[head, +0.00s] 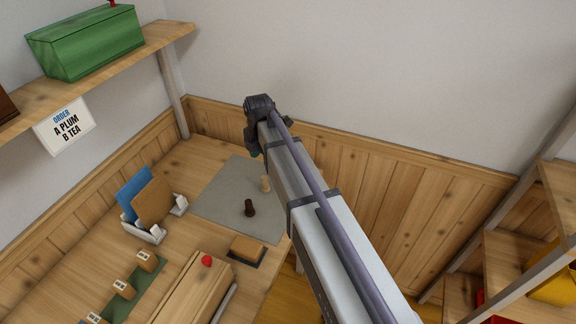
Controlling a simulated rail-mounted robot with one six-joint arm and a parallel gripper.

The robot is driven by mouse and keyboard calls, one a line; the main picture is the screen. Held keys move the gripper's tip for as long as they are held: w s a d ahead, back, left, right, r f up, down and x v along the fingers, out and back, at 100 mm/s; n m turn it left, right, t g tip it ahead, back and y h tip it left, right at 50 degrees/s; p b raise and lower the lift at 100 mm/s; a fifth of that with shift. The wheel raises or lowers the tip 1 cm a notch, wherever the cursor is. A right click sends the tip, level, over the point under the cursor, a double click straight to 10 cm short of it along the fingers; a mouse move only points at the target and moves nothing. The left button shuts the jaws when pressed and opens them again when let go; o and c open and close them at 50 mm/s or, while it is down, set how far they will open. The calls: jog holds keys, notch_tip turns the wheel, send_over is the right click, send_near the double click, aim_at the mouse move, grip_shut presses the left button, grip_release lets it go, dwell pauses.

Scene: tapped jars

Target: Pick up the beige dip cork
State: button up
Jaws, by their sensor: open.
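A small beige peg-like piece, which looks like the beige dip cork (265,184), stands on the grey mat (216,196) on the wooden table, close to the left edge of my arm in the picture. A dark brown piece of similar shape (249,208) stands on the mat, nearer and a little to the left. My arm crosses the view from the lower right up to a dark joint above the mat. My gripper does not show; the arm hides whatever lies behind it, including part of the mat's right side.
A white holder (157,232) with blue and brown boards stands left of the mat. A brown pad (246,249) and a wooden box with a red knob (207,261) are nearer. Small labelled blocks (124,289) stand on a green strip. A shelf unit (510,250) stands at right.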

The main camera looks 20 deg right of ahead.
aim_at(265, 177)
jog(key=shift+d+n, duration=0.1)
jog(key=shift+n, duration=0.6)
jog(key=shift+s+a+r+n, duration=0.25)
jog(key=shift+s+a+n, duration=0.25)
jog(key=shift+a+n, duration=0.15)
jog(key=shift+w+d+f, duration=0.1)
jog(key=shift+d+f, duration=0.05)
jog(key=shift+f, duration=0.05)
notch_tip(265, 177, down, 6)
jog(key=b, duration=0.6)
jog(key=shift+d, duration=0.1)
jog(key=shift+r, duration=0.15)
jog(key=f+b, duration=0.5)
jog(key=shift+d+f, duration=0.15)
jog(key=shift+d, duration=0.1)
jog(key=shift+r, duration=0.2)
grip_shut()
